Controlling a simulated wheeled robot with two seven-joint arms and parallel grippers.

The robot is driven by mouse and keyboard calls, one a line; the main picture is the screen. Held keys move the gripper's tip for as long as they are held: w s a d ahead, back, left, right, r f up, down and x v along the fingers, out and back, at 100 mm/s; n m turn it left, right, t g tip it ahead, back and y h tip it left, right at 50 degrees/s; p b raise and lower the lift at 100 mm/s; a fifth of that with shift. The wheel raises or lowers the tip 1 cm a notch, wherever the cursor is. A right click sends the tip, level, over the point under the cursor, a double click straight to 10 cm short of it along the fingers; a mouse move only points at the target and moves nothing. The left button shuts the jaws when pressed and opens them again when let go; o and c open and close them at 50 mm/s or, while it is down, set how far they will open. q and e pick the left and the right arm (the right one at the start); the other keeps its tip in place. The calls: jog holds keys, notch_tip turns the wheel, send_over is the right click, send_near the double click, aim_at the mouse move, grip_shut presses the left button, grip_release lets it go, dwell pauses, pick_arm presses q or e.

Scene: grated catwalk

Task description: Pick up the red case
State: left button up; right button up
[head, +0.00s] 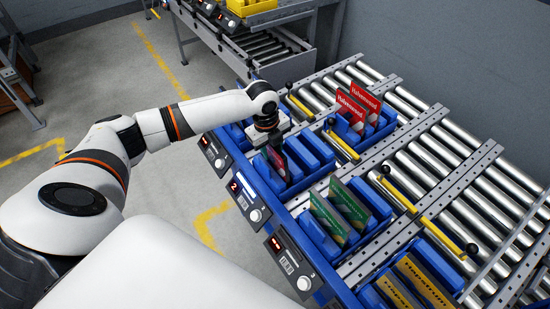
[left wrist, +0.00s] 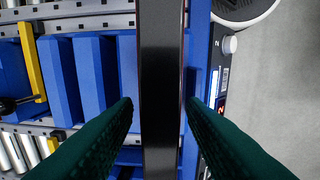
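A thin case (head: 277,163) stands upright in a slot of the blue divided bin (head: 318,176) by the display marked 2. Its near side looks dark, with some red. In the left wrist view the case (left wrist: 161,90) is seen edge-on, black with thin reddish edges. My left gripper (head: 268,140) is over it from above. In the left wrist view its green fingertips (left wrist: 159,104) stand on both sides of the case, with a small gap on each side; it is open. Red cases with white lettering (head: 366,98) stand in a bin farther back. My right gripper is not in view.
Green cases (head: 329,219) and yellow cases (head: 425,283) stand in nearby blue bins. Yellow bars with black knobs (head: 342,144) lie between the bins. Metal rollers (head: 445,160) extend behind. Displays line the front rail (head: 250,197).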

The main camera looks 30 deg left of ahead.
pick_arm(q)
jog(key=shift+w+f, duration=0.15)
jog(key=shift+f, duration=0.85)
grip_shut()
